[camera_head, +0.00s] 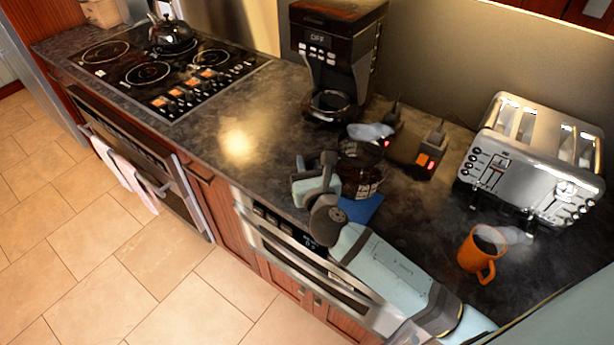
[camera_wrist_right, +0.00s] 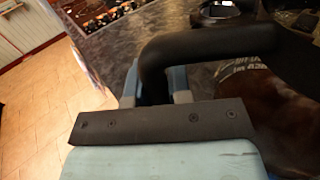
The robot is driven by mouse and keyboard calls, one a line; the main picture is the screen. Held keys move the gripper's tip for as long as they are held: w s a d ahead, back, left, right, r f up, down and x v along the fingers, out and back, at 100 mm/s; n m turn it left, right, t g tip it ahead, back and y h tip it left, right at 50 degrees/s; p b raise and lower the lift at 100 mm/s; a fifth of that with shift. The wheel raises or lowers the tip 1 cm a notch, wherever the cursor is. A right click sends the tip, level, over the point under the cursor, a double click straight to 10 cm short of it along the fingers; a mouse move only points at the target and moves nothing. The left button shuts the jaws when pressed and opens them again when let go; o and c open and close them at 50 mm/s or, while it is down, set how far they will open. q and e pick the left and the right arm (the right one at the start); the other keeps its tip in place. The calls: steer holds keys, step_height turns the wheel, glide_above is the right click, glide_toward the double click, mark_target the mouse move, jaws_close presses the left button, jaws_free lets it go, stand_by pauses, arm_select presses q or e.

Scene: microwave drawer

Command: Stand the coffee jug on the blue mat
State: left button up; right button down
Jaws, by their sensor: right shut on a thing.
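The coffee jug (camera_head: 362,178), dark glass with white marks and dark coffee, is near the middle of the counter in the head view. It also shows at the right of the wrist view (camera_wrist_right: 255,90). My right gripper (camera_head: 328,165) is at its left side, shut on the jug's black handle (camera_wrist_right: 205,45). The blue mat (camera_head: 362,209) lies on the counter, partly hidden by my right arm and the jug. The jug appears at the mat's far edge; I cannot tell whether it touches the mat or hangs above it. My left gripper is out of view.
A coffee maker (camera_head: 333,65) stands behind the jug. Small dark devices with red lights (camera_head: 425,155) are right of it. A toaster (camera_head: 530,150) and an orange mug (camera_head: 482,250) stand further right. The counter (camera_head: 250,115) toward the stove is clear.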

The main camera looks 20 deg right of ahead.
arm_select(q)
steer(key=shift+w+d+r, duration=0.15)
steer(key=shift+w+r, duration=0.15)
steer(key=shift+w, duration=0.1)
arm_select(e)
steer(key=shift+w+a+f, duration=0.2)
steer(key=shift+w+f, duration=0.05)
steer(key=shift+w, duration=0.15)
arm_select(q)
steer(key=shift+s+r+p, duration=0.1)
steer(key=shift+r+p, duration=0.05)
steer(key=shift+p, duration=0.25)
arm_select(e)
steer(key=shift+r, duration=0.1)
arm_select(q)
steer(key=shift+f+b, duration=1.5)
steer(key=shift+b, duration=0.05)
arm_select(e)
steer(key=shift+f, duration=2.7)
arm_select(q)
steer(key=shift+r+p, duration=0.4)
